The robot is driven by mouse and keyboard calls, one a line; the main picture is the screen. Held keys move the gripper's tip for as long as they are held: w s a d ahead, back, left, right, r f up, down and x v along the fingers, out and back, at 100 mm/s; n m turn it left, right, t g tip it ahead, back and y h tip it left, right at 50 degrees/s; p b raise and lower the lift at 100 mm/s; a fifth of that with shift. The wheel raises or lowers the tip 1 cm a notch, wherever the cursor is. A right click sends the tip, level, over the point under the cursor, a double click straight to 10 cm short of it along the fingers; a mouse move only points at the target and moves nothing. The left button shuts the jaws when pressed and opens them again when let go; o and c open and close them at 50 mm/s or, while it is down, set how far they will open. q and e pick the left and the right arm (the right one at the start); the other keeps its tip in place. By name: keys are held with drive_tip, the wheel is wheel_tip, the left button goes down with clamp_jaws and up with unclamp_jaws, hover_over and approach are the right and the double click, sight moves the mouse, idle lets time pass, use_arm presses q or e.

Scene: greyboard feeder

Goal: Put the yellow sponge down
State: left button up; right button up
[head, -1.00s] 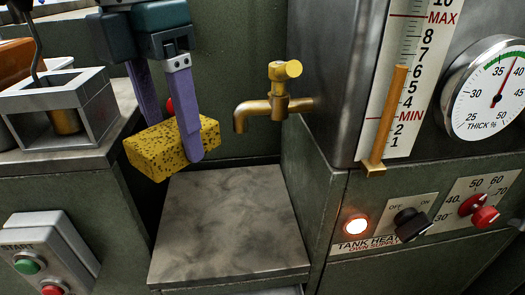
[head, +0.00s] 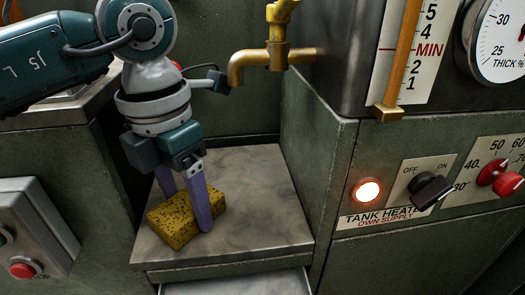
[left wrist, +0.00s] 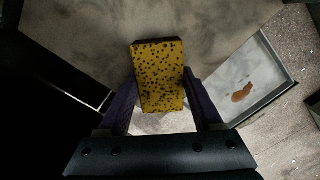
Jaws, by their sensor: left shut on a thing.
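The yellow sponge (head: 178,222), speckled with dark spots, is at the left front part of the grey metal shelf (head: 255,200) below the brass tap. My left gripper (head: 188,212) points down with its purple fingers on either side of the sponge and is shut on it. The sponge looks level and at or very near the shelf top; I cannot tell whether it touches. In the left wrist view the sponge (left wrist: 158,75) sits between the two fingers (left wrist: 160,105). My right gripper is not in view.
The brass tap (head: 265,60) hangs above the shelf's back. A tank cabinet with a lit lamp (head: 367,191) and knobs stands at right. A tray (left wrist: 255,80) with a brown spot lies below the shelf. The shelf's right part is clear.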

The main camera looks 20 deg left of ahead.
sight(183, 205)
use_arm(q)
drive_tip(key=shift+f, duration=0.15)
drive_tip(key=o, duration=1.3)
drive_tip(key=r+p, duration=0.2)
drive_tip(key=r, duration=0.4)
drive_tip(key=r+p, duration=0.3)
drive_tip(key=r, duration=0.3)
drive_tip(key=shift+s+a+r, duration=0.1)
drive_tip(key=shift+s+r, duration=0.1)
drive_tip(key=shift+r, duration=0.1)
